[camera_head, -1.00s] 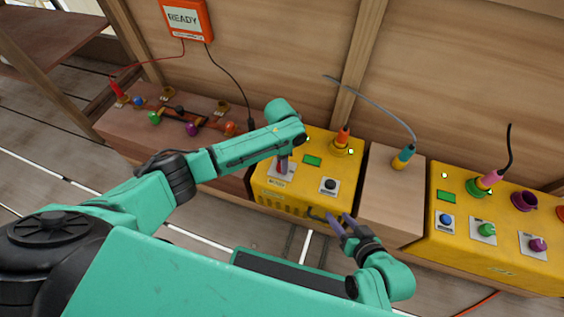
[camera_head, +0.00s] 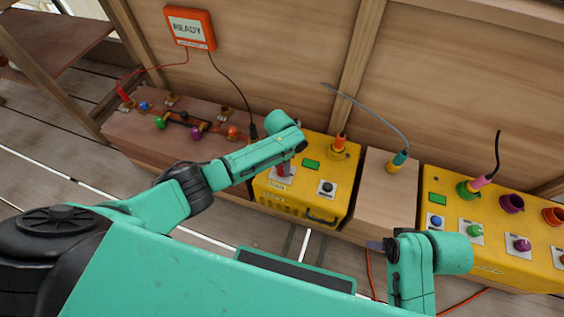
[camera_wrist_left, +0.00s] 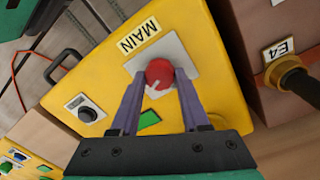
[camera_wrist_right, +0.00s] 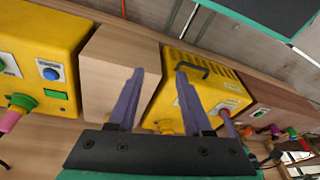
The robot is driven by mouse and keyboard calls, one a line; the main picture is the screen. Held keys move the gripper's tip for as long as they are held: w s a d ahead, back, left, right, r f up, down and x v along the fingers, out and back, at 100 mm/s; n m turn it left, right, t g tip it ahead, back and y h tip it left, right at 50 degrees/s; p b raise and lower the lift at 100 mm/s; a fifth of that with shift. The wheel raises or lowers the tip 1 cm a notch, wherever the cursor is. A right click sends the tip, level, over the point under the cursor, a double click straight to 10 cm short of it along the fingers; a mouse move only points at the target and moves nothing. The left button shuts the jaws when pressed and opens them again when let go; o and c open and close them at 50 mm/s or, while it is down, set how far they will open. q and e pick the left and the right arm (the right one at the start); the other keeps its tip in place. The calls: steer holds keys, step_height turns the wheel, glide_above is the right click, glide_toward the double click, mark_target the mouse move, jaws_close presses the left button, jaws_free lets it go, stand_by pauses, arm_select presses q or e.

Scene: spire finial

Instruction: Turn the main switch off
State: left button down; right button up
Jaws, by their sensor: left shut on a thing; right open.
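The main switch is a red round knob (camera_wrist_left: 159,72) with a white pointer line, on a light plate beside a MAIN label (camera_wrist_left: 139,36) on the yellow box (camera_wrist_left: 195,33). In the left wrist view, my left gripper (camera_wrist_left: 160,84) is shut on the knob, one purple finger on each side. In the head view, my left gripper (camera_head: 285,170) reaches down to the box (camera_head: 322,205) and mostly hides the knob. My right gripper (camera_head: 376,245) is in front of the wooden block; its right wrist view shows the fingers (camera_wrist_right: 161,82) open and empty.
A wall panel (camera_head: 189,28) reads READY.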

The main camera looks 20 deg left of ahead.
arm_select(q)
steer(key=shift+r+n+p, duration=0.2)
steer(key=shift+n+p, duration=0.1)
steer(key=shift+n, duration=0.1)
steer(key=n+p, duration=0.3)
steer(key=n, duration=0.4)
steer(key=shift+s+f+p, duration=0.1)
steer(key=shift+p, duration=0.25)
steer(key=n, duration=0.2)
steer(key=shift+n+t+p, duration=0.3)
steer(key=shift+p, duration=0.05)
steer(key=shift+n+p, duration=0.3)
steer(key=shift+n, duration=1.2)
arm_select(e)
step_height(320, 180, down, 13)
steer(key=s+d+g+h, duration=0.1)
steer(key=s+d, duration=0.1)
steer(key=d, duration=0.1)
steer(key=shift+m, duration=0.3)
steer(key=shift+f, duration=0.15)
arm_select(q)
steer(key=shift+c, duration=2)
jaws_free()
